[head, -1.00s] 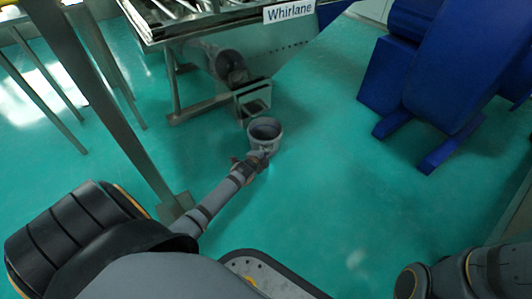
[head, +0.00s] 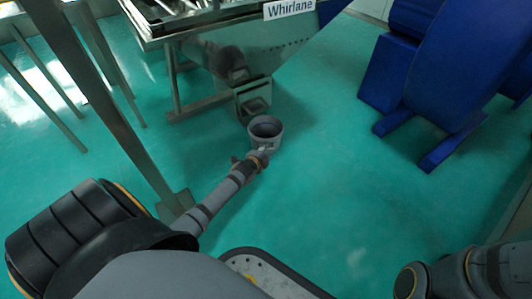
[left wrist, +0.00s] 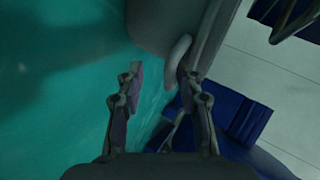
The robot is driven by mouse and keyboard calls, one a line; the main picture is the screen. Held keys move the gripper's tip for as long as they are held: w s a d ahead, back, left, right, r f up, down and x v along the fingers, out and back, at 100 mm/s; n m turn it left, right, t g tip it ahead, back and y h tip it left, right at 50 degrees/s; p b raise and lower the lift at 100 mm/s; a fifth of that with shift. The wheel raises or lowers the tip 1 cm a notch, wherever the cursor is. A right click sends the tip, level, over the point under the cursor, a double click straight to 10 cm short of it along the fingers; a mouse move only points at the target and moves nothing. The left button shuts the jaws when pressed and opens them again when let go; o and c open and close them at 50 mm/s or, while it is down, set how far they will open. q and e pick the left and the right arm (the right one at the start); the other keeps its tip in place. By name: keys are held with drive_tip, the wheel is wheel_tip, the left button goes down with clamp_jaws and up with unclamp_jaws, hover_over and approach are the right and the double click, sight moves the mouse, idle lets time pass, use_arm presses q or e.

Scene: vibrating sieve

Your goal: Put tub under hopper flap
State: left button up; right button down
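The grey round tub (head: 266,129) stands upright on the floor, just in front of the hopper's flap outlet (head: 254,103), with its open top visible. It appears beside the outlet rather than beneath it. My left gripper (head: 259,156) is at the tub's near side. In the left wrist view, the left gripper (left wrist: 161,78) has its fingers apart. The tub's grey wall (left wrist: 160,25) is ahead of them, and its pale curved handle (left wrist: 177,62) lies between the fingers, close to the right one. My right gripper is out of view; only part of the right arm shows.
The sieve machine, with its "Whirlane" label (head: 289,9), stands behind the tub on metal legs. A blue machine (head: 432,85) stands at the right. A metal post (head: 110,105) rises left of my left arm. The green floor (head: 340,190) right of the tub is clear.

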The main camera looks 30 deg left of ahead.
use_arm(q)
drive_tip(key=v, duration=1.2)
idle(0.3)
